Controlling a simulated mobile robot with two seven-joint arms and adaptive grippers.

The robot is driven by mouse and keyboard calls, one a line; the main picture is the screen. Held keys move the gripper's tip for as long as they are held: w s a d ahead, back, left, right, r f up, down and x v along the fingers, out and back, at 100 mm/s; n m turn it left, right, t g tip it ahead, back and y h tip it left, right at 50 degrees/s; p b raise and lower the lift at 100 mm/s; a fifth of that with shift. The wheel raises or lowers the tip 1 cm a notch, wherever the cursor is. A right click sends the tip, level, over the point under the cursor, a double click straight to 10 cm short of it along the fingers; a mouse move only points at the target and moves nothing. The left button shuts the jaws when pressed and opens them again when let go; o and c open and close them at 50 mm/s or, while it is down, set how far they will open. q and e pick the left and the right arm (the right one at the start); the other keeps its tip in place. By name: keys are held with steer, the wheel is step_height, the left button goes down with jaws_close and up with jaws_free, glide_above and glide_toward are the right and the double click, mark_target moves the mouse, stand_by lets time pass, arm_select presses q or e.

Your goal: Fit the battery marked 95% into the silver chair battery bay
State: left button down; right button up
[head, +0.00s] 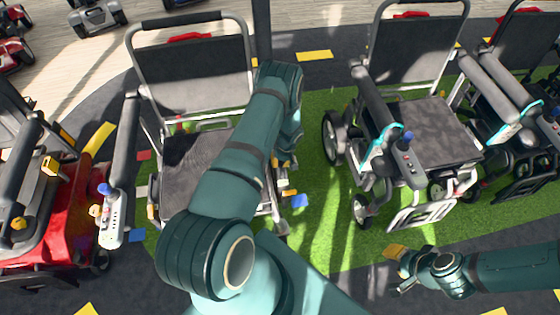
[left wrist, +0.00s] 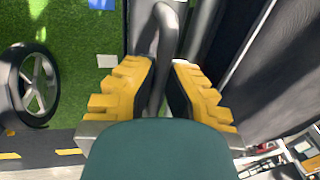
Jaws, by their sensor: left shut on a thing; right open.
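My left gripper (left wrist: 163,72) has its yellow fingers shut on a dark grey, rounded bar or handle (left wrist: 166,40); I cannot tell whether it belongs to the battery. In the head view my left arm hides most of this gripper (head: 287,191), beside the right side of the left-hand chair (head: 192,65). That chair has a silver frame, dark seat and dark backrest. Another silver-framed chair (head: 420,50) with teal trim stands to its right. No 95% mark and no bay can be made out. My right gripper (head: 398,268) is open and empty, low on the right.
A red scooter (head: 70,225) stands at the left, close to the left-hand chair. A further chair (head: 525,45) stands at the far right. Green turf (head: 325,235) lies open between the two nearer chairs. The chairs' armrests and control sticks jut forward.

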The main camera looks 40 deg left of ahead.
arm_select(q)
steer(key=shift+w+f, duration=0.1)
steer(key=shift+f, duration=1.3)
stand_by(0.5)
stand_by(0.4)
steer(key=c, duration=1.1)
jaws_free()
steer(key=shift+o, duration=0.2)
step_height(320, 180, up, 12)
steer(key=w+d, duration=0.1)
steer(key=shift+w+d, duration=0.3)
steer(key=shift+w, duration=0.05)
steer(key=shift+d+f, duration=0.1)
